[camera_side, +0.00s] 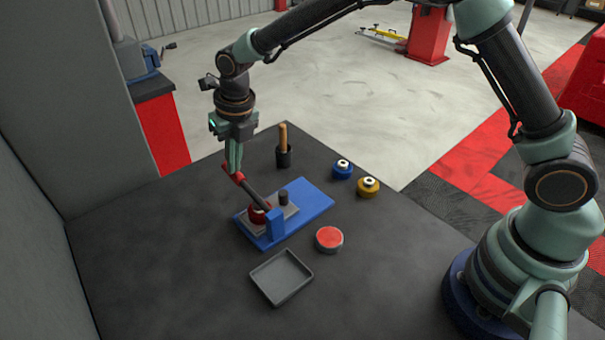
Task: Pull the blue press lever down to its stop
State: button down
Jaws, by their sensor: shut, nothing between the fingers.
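The press (312,201) stands on the dark table, with a blue base plate, a blue upright post (275,226) and a grey plate. Its lever (255,192) is a dark bar that slopes up and to the left from the post, with a red grip (232,174) at its raised end. My gripper (234,170) points down at the red end of the lever. Its fingers are shut and look close to or touching the grip; I cannot tell which. A red round part (257,215) sits under the lever beside the post.
A grey tray (281,277) and a red-topped round tin (329,239) lie in front of the press. A blue wheel-like piece (343,170), a yellow one (368,187) and a dark cup with a wooden handle (283,154) stand behind it. The table's left side is clear.

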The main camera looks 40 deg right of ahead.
notch_tip(320, 180, up, 10)
dwell(1.2)
jog(key=s+d+r+m+t, duration=0.1)
jog(key=s+d+r+m, duration=0.3)
jog(key=d+m, duration=0.3)
jog(key=s+d+r+m+t, duration=0.1)
jog(key=s+d+r+m, duration=0.35)
jog(key=m, duration=0.55)
jog(key=s+d+f+m, duration=0.1)
jog(key=s+d+m, duration=0.3)
jog(key=m, duration=0.5)
jog(key=s+d+f+m+t, duration=0.1)
jog(key=s+d+f+m, duration=0.1)
jog(key=s+d+m, duration=0.2)
jog(key=s+m, duration=0.3)
jog(key=m, duration=0.3)
jog(key=shift+s+d+f+t+h, duration=0.2)
jog(key=shift+s+d+t+h, duration=0.1)
jog(key=shift+h, duration=0.1)
